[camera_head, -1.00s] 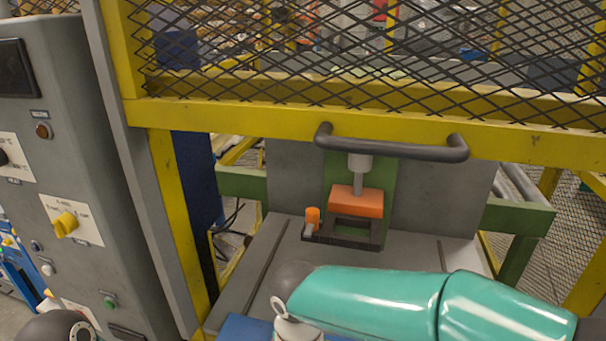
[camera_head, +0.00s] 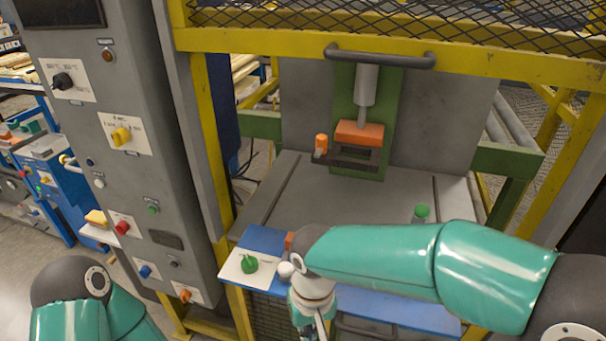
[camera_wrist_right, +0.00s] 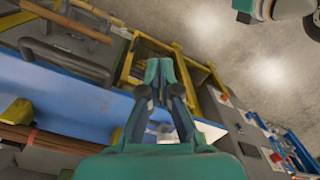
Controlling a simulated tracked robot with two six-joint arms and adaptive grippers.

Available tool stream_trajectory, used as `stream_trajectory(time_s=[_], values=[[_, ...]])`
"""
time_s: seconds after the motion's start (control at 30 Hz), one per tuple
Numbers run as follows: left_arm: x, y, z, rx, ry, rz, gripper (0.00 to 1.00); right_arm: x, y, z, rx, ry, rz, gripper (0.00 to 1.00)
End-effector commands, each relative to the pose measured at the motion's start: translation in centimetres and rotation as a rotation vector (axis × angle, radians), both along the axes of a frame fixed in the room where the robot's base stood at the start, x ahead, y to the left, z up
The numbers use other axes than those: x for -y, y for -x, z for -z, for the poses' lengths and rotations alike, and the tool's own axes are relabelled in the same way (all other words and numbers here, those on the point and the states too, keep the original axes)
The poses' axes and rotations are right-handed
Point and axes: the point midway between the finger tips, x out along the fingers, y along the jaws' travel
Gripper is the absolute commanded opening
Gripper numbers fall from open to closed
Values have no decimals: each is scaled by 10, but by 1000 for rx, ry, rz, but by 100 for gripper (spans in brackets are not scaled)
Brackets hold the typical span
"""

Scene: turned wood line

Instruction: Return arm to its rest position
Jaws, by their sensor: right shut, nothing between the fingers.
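My right arm, teal with dark joints, comes in from the right in the head view and reaches across in front of the press machine. Its wrist bends down over the blue front ledge (camera_head: 390,307), and the gripper below it is mostly cut off by the bottom edge. In the right wrist view my right gripper (camera_wrist_right: 160,72) is shut, its fingers together with nothing between them. My left arm shows only as a teal link and dark joint at the lower left of the head view; its gripper is out of view.
A yellow guard frame (camera_head: 300,42) with mesh and a dark handle (camera_head: 380,58) is above the press. An orange block (camera_head: 359,133) sits under the press rod. A grey control cabinet (camera_head: 130,85) stands left. A green button (camera_head: 249,264) is on the ledge. A green knob (camera_head: 422,211) is behind my forearm.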

Motion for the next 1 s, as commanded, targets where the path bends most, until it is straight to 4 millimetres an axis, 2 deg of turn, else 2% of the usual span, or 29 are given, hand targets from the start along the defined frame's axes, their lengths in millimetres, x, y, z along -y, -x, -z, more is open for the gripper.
stream_trajectory(time_s=[0.03,0.17,0.37,0.47,0.53,0.7,0.83,1.0], values=[[0,0,1,1,0,0,40,3,1,14,-21,-8,-2,0],[0,-1,2,1,0,0,40,10,7,49,-63,-47,-14,0],[0,0,5,0,0,0,40,24,23,113,-132,-127,-19,0],[0,0,7,0,0,0,40,35,39,151,-165,-176,-8,0],[0,0,8,0,0,0,40,45,58,182,-194,-217,8,0],[0,0,2,1,0,0,40,76,71,228,-111,-290,215,0],[0,0,0,0,0,0,40,98,84,251,-46,-307,349,0],[0,0,-1,0,0,0,40,112,93,263,5,-306,437,0]])
